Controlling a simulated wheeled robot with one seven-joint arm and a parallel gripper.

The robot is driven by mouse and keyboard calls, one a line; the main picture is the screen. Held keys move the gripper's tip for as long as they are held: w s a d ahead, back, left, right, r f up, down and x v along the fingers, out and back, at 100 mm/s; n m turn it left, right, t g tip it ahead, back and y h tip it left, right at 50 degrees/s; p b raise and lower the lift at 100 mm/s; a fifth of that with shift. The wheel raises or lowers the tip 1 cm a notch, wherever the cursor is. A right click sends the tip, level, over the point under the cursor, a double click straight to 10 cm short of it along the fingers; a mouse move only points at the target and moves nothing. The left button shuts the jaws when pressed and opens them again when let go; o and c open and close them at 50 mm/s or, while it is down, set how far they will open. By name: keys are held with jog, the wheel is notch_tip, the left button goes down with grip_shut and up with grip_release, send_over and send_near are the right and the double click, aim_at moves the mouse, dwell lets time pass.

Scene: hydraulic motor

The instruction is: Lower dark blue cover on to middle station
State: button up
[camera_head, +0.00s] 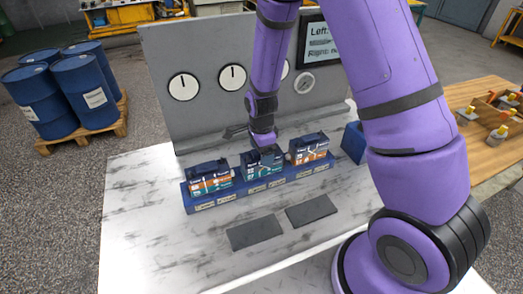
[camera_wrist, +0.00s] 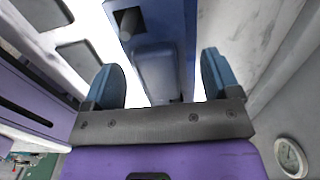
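The middle station (camera_head: 262,166) has a labelled front and sits between the left station (camera_head: 209,183) and the right station (camera_head: 309,153) on a long blue base (camera_head: 188,202). My gripper (camera_head: 262,146) is directly above the middle station in the head view, which hides its fingertips. In the wrist view, my gripper (camera_wrist: 160,82) has its two blue fingers spread wide. A blue-grey block (camera_wrist: 156,72), apparently the dark blue cover, lies between them, with pale gaps on both sides. I cannot tell its exact seating on the station.
A grey panel with gauges (camera_head: 183,87) stands behind the base. A blue block (camera_head: 353,142) stands to the right, partly behind my arm. Two dark grey pads (camera_head: 255,233) lie in front on the white table (camera_head: 135,235). The left of the table is clear.

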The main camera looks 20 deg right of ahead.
notch_tip(320, 180, up, 11)
dwell(0.7)
